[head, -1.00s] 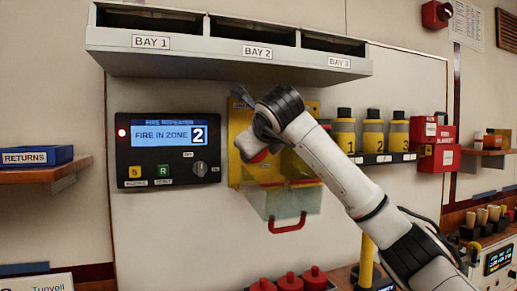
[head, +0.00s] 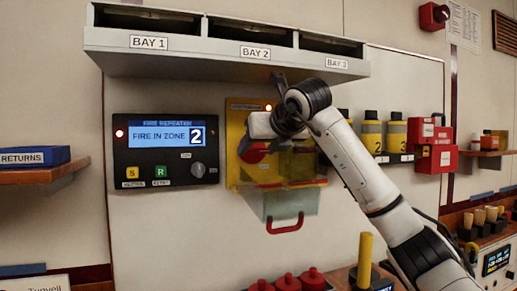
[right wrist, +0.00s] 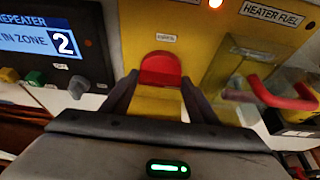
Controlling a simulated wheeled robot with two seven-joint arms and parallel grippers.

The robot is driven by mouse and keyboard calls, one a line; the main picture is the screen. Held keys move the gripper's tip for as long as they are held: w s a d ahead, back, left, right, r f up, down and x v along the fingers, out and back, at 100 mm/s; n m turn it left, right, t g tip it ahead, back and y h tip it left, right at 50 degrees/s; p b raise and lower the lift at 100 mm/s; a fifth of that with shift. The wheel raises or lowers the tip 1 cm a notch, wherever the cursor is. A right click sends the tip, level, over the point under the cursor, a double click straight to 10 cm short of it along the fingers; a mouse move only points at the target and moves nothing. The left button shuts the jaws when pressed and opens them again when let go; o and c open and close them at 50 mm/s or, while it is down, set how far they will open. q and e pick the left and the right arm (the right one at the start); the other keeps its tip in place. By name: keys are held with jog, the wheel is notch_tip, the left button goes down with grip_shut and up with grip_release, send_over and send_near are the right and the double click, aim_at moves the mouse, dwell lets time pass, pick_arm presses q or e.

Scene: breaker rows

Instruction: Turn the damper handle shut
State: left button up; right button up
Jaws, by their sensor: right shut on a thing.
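A yellow panel (head: 237,172) is on the wall right of the fire repeater. It carries a red handle (head: 252,153) under a small label; the label is too blurred to read. In the right wrist view the red handle (right wrist: 160,68) sits between the fingertips of my right gripper (right wrist: 158,86), which is shut on it. In the head view the right gripper (head: 256,141) reaches the panel from the right, and its wrist hides part of the panel. My left gripper is not in view.
A clear cover with a red pull handle (head: 286,225) hangs below the panel; the wrist view shows a HEATER FUEL label (right wrist: 273,13) near it. The fire repeater (head: 166,150) reads FIRE IN ZONE 2. A bay shelf (head: 225,60) overhangs above. Yellow bottles (head: 396,136) stand right of my arm.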

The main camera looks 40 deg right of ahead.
dwell(0.4)
jog(key=o, duration=0.8)
jog(key=shift+c, duration=0.2)
